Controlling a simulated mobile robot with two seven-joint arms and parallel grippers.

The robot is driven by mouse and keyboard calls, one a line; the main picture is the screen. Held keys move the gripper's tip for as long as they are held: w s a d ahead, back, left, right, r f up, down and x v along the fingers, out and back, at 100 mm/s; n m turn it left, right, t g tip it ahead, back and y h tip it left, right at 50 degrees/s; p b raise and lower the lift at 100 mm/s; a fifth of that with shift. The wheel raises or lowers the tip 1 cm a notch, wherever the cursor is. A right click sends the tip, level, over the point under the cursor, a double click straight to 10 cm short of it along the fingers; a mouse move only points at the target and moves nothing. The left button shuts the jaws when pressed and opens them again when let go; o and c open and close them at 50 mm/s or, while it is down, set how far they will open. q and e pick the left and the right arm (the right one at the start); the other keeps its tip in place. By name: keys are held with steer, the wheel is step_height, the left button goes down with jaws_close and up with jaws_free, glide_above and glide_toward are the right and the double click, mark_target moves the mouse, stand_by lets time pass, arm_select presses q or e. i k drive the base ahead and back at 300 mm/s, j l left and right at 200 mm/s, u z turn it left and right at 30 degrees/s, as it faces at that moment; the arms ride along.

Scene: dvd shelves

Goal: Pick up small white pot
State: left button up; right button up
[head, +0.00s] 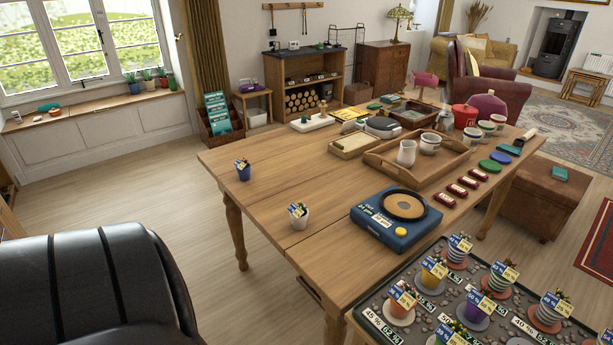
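A small white pot (299,222) stands upright near the left front edge of the wooden table (335,235). It holds a little plant with yellow and blue labels. A similar blue pot (244,174) with a label stands farther back, close to the table's left edge. Neither of my grippers shows in the head view, so I cannot see their state or where they are relative to the pot.
A blue scale-like device (396,222) sits right of the white pot. Behind it a wooden tray (388,170) holds pale vessels. A dark tray (419,328) at the lower right holds several labelled pots on saucers. Bare tabletop surrounds the white pot. A large black shape fills the lower left.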

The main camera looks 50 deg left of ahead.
mark_target(299, 213)
steer(key=i+u, duration=0.15)
steer(key=u, duration=0.2)
steer(key=i+l+u, duration=0.1)
steer(key=u, duration=0.3)
steer(key=i, duration=0.1)
